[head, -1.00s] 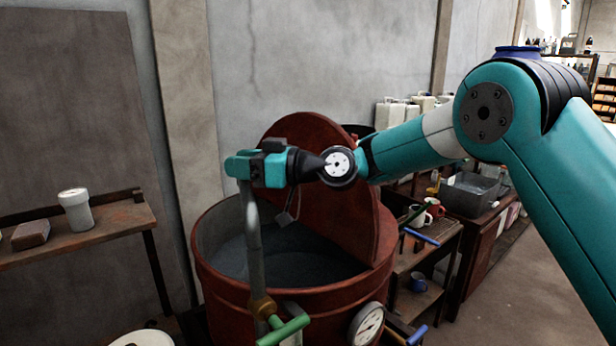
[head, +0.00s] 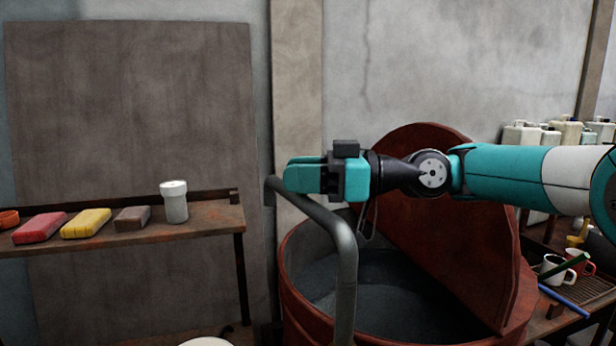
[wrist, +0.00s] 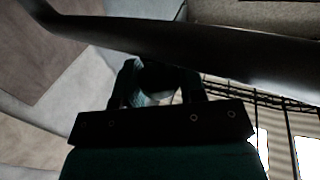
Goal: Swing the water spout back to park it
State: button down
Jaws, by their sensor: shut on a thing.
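The water spout (head: 346,255) is a grey bent pipe. It rises at the front of the red vat (head: 305,315), and its upper length runs back and left, to the left of the vat opening. My gripper (head: 290,176) is shut on the spout near its far end, left of the vat's rim. In the wrist view the dark pipe (wrist: 200,48) crosses above my fingers (wrist: 157,82). The exact contact is dark and partly hidden. The spout's lower part is out of the picture.
The vat's red lid (head: 440,220) stands raised on the right, behind my wrist. A shelf (head: 205,222) on the left holds several coloured blocks and a white jar (head: 174,202). Mugs (head: 556,268) stand on a bench at right. The wall (head: 430,60) is behind.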

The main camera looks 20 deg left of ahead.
dwell(0.3)
jog(key=c, duration=0.7)
grip_release()
jog(key=shift+w+d, duration=0.1)
